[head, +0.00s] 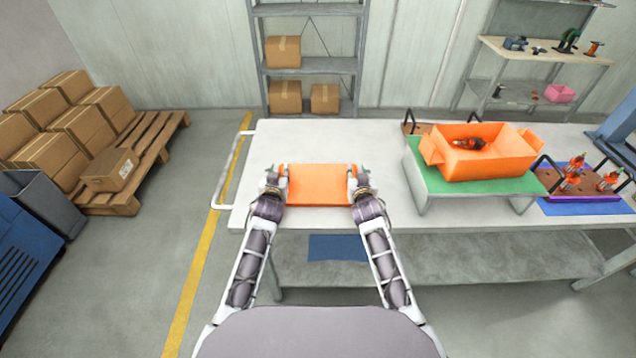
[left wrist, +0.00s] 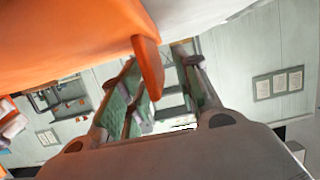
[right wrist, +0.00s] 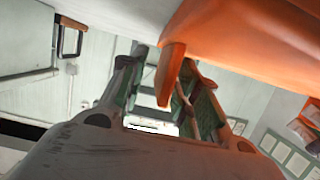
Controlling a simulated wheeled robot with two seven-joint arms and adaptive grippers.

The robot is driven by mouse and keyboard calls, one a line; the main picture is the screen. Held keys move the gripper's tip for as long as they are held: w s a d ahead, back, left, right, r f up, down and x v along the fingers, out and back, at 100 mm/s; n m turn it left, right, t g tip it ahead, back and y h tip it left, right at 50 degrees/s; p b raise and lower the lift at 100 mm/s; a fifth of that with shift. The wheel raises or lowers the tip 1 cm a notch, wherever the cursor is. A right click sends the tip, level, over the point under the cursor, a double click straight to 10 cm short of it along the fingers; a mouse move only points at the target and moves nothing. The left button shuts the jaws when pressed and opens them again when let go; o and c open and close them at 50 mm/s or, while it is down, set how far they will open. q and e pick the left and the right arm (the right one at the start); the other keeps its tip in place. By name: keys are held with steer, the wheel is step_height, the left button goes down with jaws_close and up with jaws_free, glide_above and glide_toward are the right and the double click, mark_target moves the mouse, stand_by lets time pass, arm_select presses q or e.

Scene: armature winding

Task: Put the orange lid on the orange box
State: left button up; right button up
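The orange lid (head: 320,185) is a flat rectangle at the left part of the white table, between my two grippers. I cannot tell whether it touches the tabletop. My left gripper (head: 276,181) is at its left end, and the left wrist view shows a lid tab (left wrist: 148,68) between the parted fingers. My right gripper (head: 359,183) is at its right end, with the other tab (right wrist: 171,75) between its parted fingers. A gap shows beside each tab. The orange box (head: 505,160) stands uncovered on a green-topped stand, with a dark part (head: 468,143) inside.
The green stand (head: 440,183) is on the white table (head: 405,222), right of the lid. A tray with several orange-and-dark parts (head: 573,180) is further right, and a dark handle sits behind the stand. Tabletop between lid and stand is clear.

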arm_select(q)
jaws_close()
arm_select(e)
jaws_close()
